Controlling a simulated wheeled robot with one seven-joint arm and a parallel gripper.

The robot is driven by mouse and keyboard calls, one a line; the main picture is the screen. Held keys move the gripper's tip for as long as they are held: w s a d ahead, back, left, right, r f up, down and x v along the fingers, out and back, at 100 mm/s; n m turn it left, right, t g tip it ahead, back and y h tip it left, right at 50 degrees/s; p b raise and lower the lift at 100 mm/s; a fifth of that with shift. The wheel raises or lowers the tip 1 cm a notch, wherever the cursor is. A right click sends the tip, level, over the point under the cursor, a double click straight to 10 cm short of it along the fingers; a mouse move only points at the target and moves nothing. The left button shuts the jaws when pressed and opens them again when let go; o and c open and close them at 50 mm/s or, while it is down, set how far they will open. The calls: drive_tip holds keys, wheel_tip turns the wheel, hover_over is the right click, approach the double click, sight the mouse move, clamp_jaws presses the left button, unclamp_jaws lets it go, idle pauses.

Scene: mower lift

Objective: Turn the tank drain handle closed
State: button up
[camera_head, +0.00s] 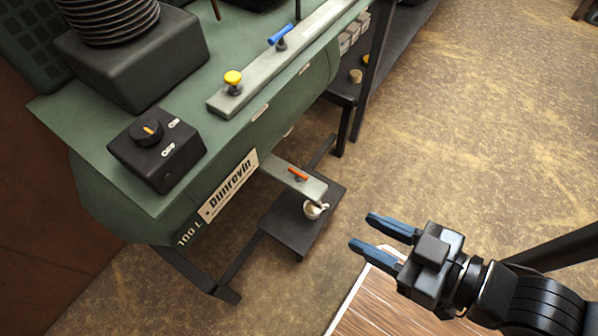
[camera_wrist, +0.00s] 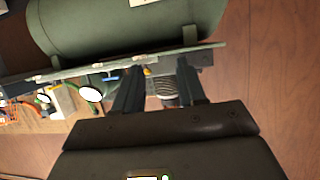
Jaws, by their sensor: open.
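The likely drain handle is a small orange-red lever (camera_head: 298,174) on a grey bracket (camera_head: 316,189) low beside the green tank (camera_head: 236,176) marked "Dunrevin 100 L". The lever lies roughly along the bracket. A small pale cup-like part (camera_head: 314,211) is under the bracket's end. My gripper (camera_head: 366,231) has blue fingers, apart and empty, to the lower right of the lever and clear of it. In the wrist view my gripper (camera_wrist: 158,66) also shows spread fingers, with the tank (camera_wrist: 125,28) beyond; I cannot make out the lever there.
A grey rail (camera_head: 300,50) on top carries a yellow knob (camera_head: 233,77) and a blue lever (camera_head: 281,34). A black switch box (camera_head: 157,147) sits on the tank's top plate. A dark low platform (camera_head: 290,232) lies below the bracket. A wooden surface (camera_head: 385,305) is under my gripper. Open floor lies right.

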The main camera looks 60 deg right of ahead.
drive_tip(key=w+f+g+b, duration=0.2)
drive_tip(key=w+f, duration=0.3)
drive_tip(key=f, duration=0.6)
drive_tip(key=w+f+g+b, duration=0.15)
drive_tip(key=w+f, duration=0.35)
drive_tip(key=f, duration=0.5)
drive_tip(key=g+y+b, duration=0.3)
drive_tip(key=g+b, duration=0.3)
drive_tip(key=g, duration=0.4)
approach(298, 175)
drive_tip(key=f, duration=0.1)
drive_tip(key=shift+n, duration=0.4)
drive_tip(key=b+x, duration=0.2)
drive_tip(key=x, duration=0.5)
drive_tip(key=shift+w+d+f, duration=0.1)
drive_tip(key=shift+w+f, duration=0.05)
drive_tip(key=shift+f, duration=0.25)
drive_tip(key=shift+c, duration=0.4)
clamp_jaws()
